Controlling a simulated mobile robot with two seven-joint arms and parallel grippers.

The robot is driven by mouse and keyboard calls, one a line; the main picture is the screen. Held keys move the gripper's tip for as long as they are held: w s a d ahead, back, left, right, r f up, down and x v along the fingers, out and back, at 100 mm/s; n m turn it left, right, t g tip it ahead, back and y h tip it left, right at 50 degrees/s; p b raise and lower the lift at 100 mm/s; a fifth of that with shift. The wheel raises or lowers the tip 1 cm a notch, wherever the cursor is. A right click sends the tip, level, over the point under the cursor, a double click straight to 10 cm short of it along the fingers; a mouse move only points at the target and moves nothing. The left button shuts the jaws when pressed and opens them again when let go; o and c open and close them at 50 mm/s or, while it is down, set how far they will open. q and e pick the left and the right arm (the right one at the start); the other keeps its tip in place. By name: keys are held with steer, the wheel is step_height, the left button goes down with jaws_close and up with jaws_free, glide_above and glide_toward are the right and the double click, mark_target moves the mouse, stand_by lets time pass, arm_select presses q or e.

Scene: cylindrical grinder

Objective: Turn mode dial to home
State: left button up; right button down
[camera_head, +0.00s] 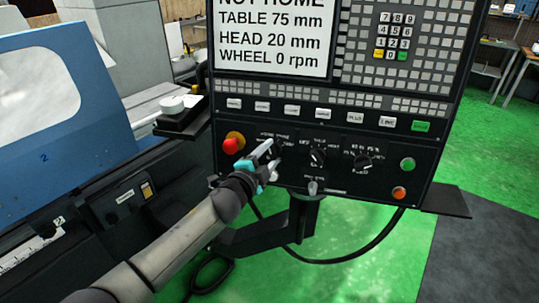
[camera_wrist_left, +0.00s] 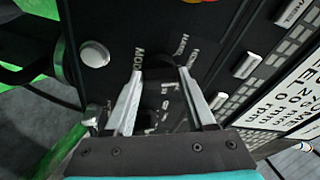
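The mode dial (camera_head: 281,146) is the leftmost of three black dials on the lower control panel, partly hidden by my gripper in the head view. My left gripper (camera_head: 271,154) is at this dial, its two fingers apart. In the left wrist view the gripper (camera_wrist_left: 160,74) points at the panel with its fingertips apart. The dark dial (camera_wrist_left: 166,73) shows between the tips, beside the lettering "MODE". I cannot tell whether the fingers touch it, and its pointer setting is not readable. My right gripper is not in view.
Two more dials, a middle one (camera_head: 317,155) and a right one (camera_head: 363,160), sit to the right. A red knob (camera_head: 231,146) is just left of my gripper. Green (camera_head: 407,164) and orange (camera_head: 399,193) buttons are farther right. The screen (camera_head: 272,38) reads "NOT HOME".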

arm_select(q)
steer(key=o, duration=0.3)
steer(key=shift+o, duration=0.2)
steer(key=shift+s+a, duration=0.25)
steer(key=shift+s, duration=0.25)
steer(key=v, duration=1.4)
